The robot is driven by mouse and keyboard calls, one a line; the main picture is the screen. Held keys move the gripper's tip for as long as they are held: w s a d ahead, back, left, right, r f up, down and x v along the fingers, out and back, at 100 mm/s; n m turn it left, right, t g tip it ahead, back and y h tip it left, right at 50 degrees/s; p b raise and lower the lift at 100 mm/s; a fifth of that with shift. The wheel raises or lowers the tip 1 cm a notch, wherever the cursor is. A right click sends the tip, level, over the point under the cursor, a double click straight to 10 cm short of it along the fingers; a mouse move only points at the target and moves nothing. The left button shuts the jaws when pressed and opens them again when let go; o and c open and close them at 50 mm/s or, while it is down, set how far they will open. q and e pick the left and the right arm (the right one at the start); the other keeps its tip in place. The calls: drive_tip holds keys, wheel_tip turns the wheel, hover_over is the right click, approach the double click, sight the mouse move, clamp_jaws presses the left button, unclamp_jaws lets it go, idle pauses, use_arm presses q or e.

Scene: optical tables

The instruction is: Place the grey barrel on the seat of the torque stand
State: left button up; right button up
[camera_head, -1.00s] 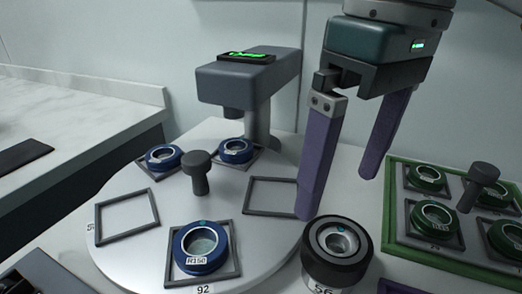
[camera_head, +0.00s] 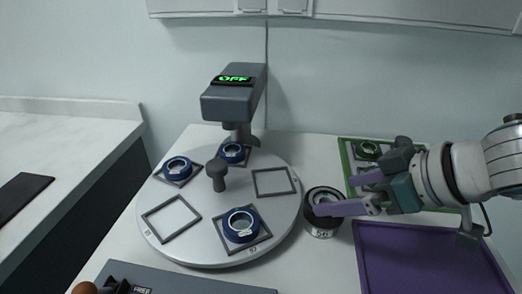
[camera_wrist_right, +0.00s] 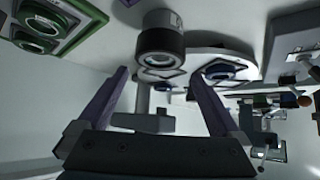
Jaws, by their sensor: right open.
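A barrel (camera_head: 322,222) with a dark collar, a light grey lower body and a label stands upright on the table, right of the round turntable. It also shows in the right wrist view (camera_wrist_right: 160,42), beyond and between the fingertips. My right gripper (camera_head: 335,194) reaches in from the right, nearly level, with its purple fingers spread and empty. One finger overlaps the barrel in the head view; I cannot tell whether they touch. A grey device (camera_head: 200,283) with a "FREE" label and a brown knob, perhaps the torque stand, is cut off at the bottom edge. Its seat is not clear. My left gripper is out of view.
The turntable (camera_head: 205,238) carries blue rings in square frames, empty frames and a central knob. A grey head with an "OFF" display (camera_head: 233,100) overhangs its back. A green tray (camera_head: 347,160) lies behind my gripper; an empty purple tray (camera_head: 425,260) lies at front right.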

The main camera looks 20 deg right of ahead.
sight(326, 200)
drive_tip(key=shift+s+f+b+x, duration=0.15)
drive_tip(key=shift+b+x, duration=0.15)
drive_tip(key=shift+x, duration=1.1)
drive_tip(key=shift+s+f+b+x, duration=0.15)
drive_tip(key=shift+b+x, duration=0.1)
drive_tip(key=shift+x, duration=1.1)
drive_tip(key=shift+d, duration=0.15)
drive_tip(key=shift+c, duration=0.2)
drive_tip(key=shift+r, duration=0.1)
drive_tip(key=c, duration=1.3)
